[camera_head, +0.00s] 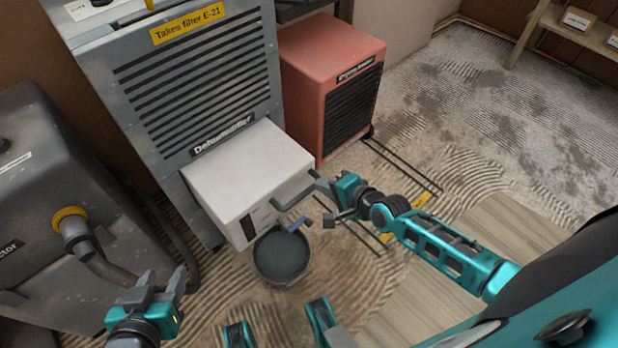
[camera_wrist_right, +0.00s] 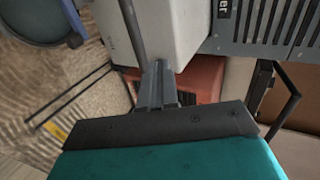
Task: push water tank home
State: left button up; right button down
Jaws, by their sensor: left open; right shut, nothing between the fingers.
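The white water tank (camera_head: 240,175) sticks out of the lower front of the grey dehumidifier (camera_head: 195,85), below its slatted grille. A grey handle (camera_head: 292,194) is on its front. My right gripper (camera_head: 322,188) is at the tank's front right corner, beside the handle. In the right wrist view, my right gripper's fingers (camera_wrist_right: 158,88) are together and empty, close to the white tank (camera_wrist_right: 180,28); I cannot tell whether they touch. My left gripper (camera_head: 162,284) is open and empty at the lower left, away from the tank.
A round dark bucket (camera_head: 282,257) with a blue handle grip stands on the floor close to the tank's front. A grey extractor (camera_head: 60,200) with a hose stands left. Ridged floor lies open at right.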

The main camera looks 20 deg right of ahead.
aim_at(301, 171)
jog(key=w, duration=0.1)
jog(key=w+a, duration=0.1)
jog(key=w+f+b, duration=0.1)
jog(key=w, duration=0.1)
jog(key=shift+a, duration=0.25)
jog(key=shift+w+a, duration=0.2)
jog(key=shift+w, duration=0.35)
pick_arm(q)
jog(key=shift+s+d+f, duration=0.1)
jog(key=shift+f, duration=0.85)
pick_arm(e)
jog(key=shift+w, duration=0.1)
